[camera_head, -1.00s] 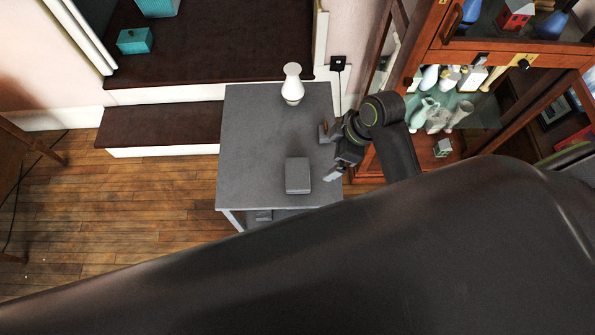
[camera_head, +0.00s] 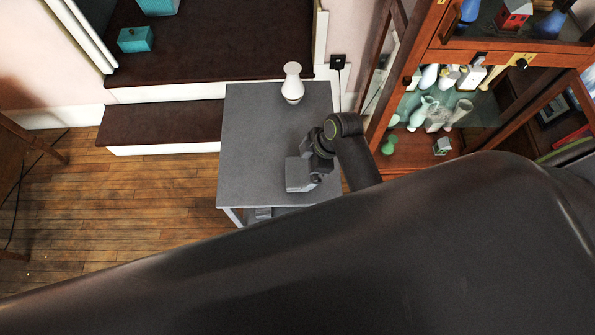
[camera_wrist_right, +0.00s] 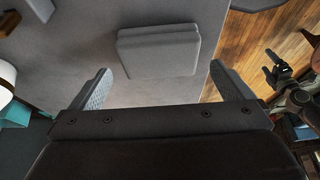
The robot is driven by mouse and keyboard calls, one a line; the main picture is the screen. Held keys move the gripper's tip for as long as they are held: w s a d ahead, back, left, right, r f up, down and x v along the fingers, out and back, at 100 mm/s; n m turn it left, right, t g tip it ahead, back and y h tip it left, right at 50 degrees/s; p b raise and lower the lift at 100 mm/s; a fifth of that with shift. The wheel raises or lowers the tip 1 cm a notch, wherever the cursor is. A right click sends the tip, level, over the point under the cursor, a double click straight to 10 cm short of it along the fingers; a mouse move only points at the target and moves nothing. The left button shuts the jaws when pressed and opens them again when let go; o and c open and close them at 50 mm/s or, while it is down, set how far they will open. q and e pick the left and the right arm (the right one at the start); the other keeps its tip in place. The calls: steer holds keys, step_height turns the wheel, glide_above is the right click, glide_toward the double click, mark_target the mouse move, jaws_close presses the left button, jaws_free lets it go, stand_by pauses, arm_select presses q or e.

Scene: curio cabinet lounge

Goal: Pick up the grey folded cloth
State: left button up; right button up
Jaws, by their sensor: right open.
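The grey folded cloth (camera_head: 298,174) lies flat as a thick block on the grey table (camera_head: 250,140), near its front edge.
A white vase (camera_head: 292,84) stands at the back of the table. A wooden glass cabinet (camera_head: 455,60) with several vases and small houses stands to the right. The left and middle tabletop is clear. A dark step (camera_head: 165,125) lies left of the table.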

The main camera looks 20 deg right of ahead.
mark_target(297, 171)
steer(key=shift+a+p+x, duration=0.2)
steer(key=shift+p+x, duration=0.15)
steer(key=shift+x, duration=2.3)
steer(key=shift+w+r, duration=0.1)
steer(key=c, duration=0.7)
step_height(297, 171, up, 10)
